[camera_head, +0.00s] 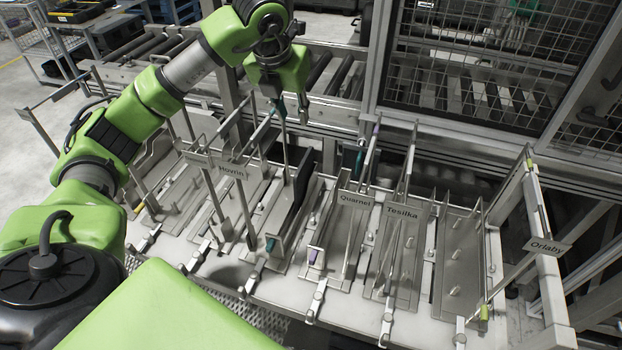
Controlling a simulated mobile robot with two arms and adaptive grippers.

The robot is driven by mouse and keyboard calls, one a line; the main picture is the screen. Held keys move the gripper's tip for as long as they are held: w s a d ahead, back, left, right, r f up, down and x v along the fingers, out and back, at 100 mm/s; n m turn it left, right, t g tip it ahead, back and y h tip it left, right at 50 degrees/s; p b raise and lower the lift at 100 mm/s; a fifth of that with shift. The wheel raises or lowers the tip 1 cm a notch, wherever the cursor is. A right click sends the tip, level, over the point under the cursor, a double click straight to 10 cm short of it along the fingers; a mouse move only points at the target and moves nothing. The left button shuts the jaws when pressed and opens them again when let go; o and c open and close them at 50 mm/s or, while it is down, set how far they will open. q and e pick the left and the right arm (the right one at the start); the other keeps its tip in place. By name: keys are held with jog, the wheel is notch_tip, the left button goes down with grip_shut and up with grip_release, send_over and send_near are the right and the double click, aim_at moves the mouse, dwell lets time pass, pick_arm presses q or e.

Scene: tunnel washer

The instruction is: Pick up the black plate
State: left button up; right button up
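A dark, near-black plate (300,183) stands upright on edge in a metal rack slot, between the signs "Hovrin" and "Quarnel". Thin metal bars stand in front of part of it. My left arm reaches in from the left, and my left gripper (290,105) hangs above the plate, pointing down and apart from it. The fingers are small and dark against the rack bars, so whether they are open or shut is unclear. I see nothing held in the gripper. My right gripper is out of view.
The metal rack table (232,278) holds several slots with upright bars and pegs. Signs read "Hovrin" (231,172), "Quarnel" (355,200), "Tesilka" (402,212) and "Orlaby" (547,246). A wire-mesh guard (455,60) and a roller conveyor (330,85) stand behind.

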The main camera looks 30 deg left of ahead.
pick_arm(q)
notch_tip(320, 180, down, 5)
jog(key=b, duration=0.5)
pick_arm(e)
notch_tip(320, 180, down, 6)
pick_arm(q)
jog(key=p, duration=0.2)
send_near(303, 160)
jog(key=x, duration=0.5)
jog(key=shift+w+a, duration=0.15)
jog(key=shift+w+f+p, duration=0.1)
jog(key=shift+f+p, duration=0.3)
jog(key=shift+p, duration=0.05)
jog(key=p+x, duration=0.1)
jog(key=x, duration=0.2)
jog(key=shift+d+f+p, duration=0.2)
jog(key=shift+f+p, duration=0.1)
jog(key=shift+p, duration=0.1)
jog(key=shift+w+a+f, duration=0.1)
jog(key=shift+w+f, duration=0.15)
jog(key=shift+f, duration=0.25)
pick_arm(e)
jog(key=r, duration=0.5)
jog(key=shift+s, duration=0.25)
pick_arm(q)
jog(key=shift+f+b, duration=0.2)
jog(key=shift+b, duration=0.2)
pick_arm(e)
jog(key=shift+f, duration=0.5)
